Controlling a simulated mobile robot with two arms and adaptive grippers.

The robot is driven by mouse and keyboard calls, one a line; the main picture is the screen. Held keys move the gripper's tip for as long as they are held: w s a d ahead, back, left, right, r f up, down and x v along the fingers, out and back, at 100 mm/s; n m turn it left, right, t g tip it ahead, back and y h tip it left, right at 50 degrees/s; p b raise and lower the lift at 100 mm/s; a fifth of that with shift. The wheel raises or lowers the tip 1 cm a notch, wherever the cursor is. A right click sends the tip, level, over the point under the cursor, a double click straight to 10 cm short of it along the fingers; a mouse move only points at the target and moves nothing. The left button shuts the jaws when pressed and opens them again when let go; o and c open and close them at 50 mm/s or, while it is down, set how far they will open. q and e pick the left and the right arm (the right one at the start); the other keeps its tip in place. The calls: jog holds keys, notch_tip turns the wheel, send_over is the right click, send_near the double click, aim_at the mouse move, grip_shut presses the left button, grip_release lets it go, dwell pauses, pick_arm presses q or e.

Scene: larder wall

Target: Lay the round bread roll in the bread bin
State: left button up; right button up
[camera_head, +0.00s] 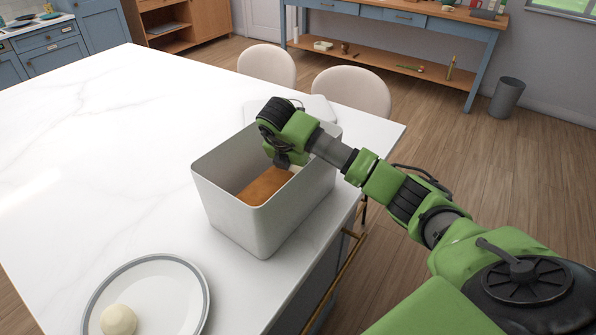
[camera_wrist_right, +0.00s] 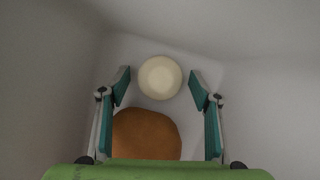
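The bread bin (camera_head: 262,225) is a light grey, open-topped box near the table's right edge. My right gripper (camera_head: 287,162) reaches down into it. In the right wrist view, a pale round roll (camera_wrist_right: 160,77) appears to lie on the bin floor, just beyond and between the spread fingertips of my right gripper (camera_wrist_right: 160,88), with a gap on each side. A brown loaf (camera_head: 266,186) lies in the bin beside it, and it also shows in the wrist view (camera_wrist_right: 147,137). Another pale round roll (camera_head: 118,320) sits on a plate. My left gripper is out of view.
The white plate (camera_head: 160,275) with a grey rim stands at the table's front left. A flat white thing (camera_head: 316,106) lies behind the bin. Two pale chairs (camera_head: 350,90) stand beyond the table (camera_head: 110,150). The table's left part is clear.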

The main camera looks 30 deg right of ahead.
aim_at(297, 170)
jog(key=shift+r, duration=0.15)
jog(key=shift+a+r, duration=0.15)
jog(key=shift+r, duration=0.1)
jog(key=b+v, duration=0.1)
jog(key=v, duration=0.4)
jog(key=p+v, duration=0.1)
jog(key=v, duration=0.4)
jog(key=shift+r+p, duration=0.15)
jog(key=shift+p, duration=0.15)
jog(key=shift+s+a+r, duration=0.2)
jog(key=shift+a+r, duration=0.05)
jog(key=shift+r, duration=0.2)
